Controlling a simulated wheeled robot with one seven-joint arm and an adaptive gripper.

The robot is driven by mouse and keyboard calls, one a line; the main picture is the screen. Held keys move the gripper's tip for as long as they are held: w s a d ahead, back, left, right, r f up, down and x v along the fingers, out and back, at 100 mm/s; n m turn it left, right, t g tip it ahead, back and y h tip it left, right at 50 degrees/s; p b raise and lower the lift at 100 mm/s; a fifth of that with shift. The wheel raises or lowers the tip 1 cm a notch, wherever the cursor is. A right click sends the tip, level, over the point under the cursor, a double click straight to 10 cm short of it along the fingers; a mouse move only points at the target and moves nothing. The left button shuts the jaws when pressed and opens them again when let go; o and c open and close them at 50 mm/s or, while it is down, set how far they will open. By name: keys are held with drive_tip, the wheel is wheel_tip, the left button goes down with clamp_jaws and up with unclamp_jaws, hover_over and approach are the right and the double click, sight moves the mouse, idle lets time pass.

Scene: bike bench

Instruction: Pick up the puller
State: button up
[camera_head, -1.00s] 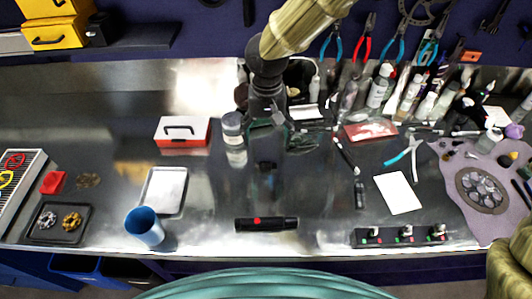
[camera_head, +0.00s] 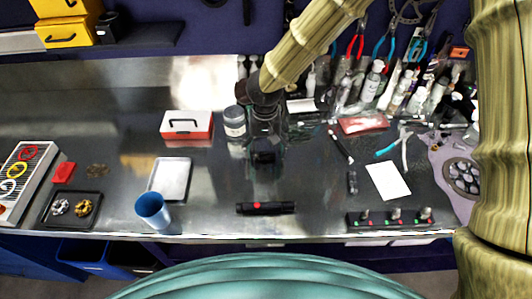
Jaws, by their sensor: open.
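A small dark object (camera_head: 263,158), which I take to be the puller, lies on the metal bench top near the middle. It is too small and dark to make out its shape well. My gripper (camera_head: 266,146) hangs over the bench at the end of my tan arm, pointing down, right at this object in the picture. The fingers are dark and partly blend with the bench. They look apart, with nothing held between them. I cannot tell how high the fingertips are above the object.
A grey jar (camera_head: 234,124) stands just left of my gripper, beside a red and white box (camera_head: 187,127). A black cylinder with a red button (camera_head: 266,208) lies in front. A blue cup (camera_head: 152,209) and metal tray (camera_head: 171,179) are left. Bottles crowd the back right.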

drive_tip(key=shift+w+f, duration=0.15)
drive_tip(key=shift+f, duration=0.35)
drive_tip(key=shift+s+r, duration=0.15)
drive_tip(key=shift+s, duration=0.15)
drive_tip(key=shift+w, duration=0.2)
drive_tip(key=c, duration=1.2)
drive_tip(key=shift+o, duration=0.2)
drive_tip(key=shift+r+b, duration=1)
drive_tip(key=shift+r, duration=0.65)
drive_tip(key=s+d+b, duration=0.1)
drive_tip(key=s+d, duration=0.1)
drive_tip(key=s, duration=0.2)
drive_tip(key=s+d+r+b, duration=0.1)
drive_tip(key=s+d+b, duration=0.1)
drive_tip(key=s, duration=0.3)
drive_tip(key=s+d+b, duration=0.1)
drive_tip(key=s+d, duration=0.3)
drive_tip(key=s, duration=0.1)
drive_tip(key=shift+r, duration=0.3)
